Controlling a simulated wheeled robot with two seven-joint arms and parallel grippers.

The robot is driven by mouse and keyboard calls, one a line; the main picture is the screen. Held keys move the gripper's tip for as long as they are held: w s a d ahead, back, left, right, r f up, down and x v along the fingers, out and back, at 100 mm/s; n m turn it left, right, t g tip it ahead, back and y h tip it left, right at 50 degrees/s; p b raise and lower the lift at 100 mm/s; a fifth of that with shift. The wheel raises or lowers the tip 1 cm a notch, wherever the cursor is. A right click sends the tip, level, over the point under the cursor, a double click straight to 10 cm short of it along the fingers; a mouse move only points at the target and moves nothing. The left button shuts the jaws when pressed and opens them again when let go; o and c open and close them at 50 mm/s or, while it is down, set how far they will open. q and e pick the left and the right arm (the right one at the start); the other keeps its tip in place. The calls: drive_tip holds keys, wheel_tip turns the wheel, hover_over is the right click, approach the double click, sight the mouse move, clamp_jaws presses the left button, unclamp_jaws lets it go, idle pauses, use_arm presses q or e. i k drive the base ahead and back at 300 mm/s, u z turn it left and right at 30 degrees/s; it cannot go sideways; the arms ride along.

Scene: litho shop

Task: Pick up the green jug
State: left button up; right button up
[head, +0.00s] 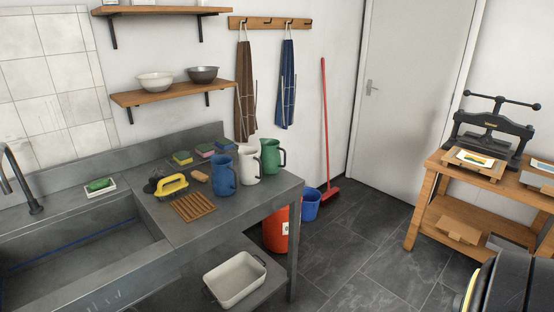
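The green jug (272,157) stands upright near the right end of the grey sink counter, towards the wall. Its handle points right. A white jug (248,166) stands close on its left and partly overlaps its left side in the picture. A blue jug (223,176) stands left of the white one. Neither of my grippers is in view.
Aprons (245,95) hang behind. Below are a white tub (235,280), orange bin (276,232) and blue bucket (311,206). Floor (365,245) right of the counter is clear.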

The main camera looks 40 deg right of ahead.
sight(270, 157)
drive_tip(key=u, duration=0.45)
drive_tip(key=k, duration=0.2)
drive_tip(key=z, duration=2.3)
drive_tip(key=i, duration=2.6)
drive_tip(key=u, duration=0.85)
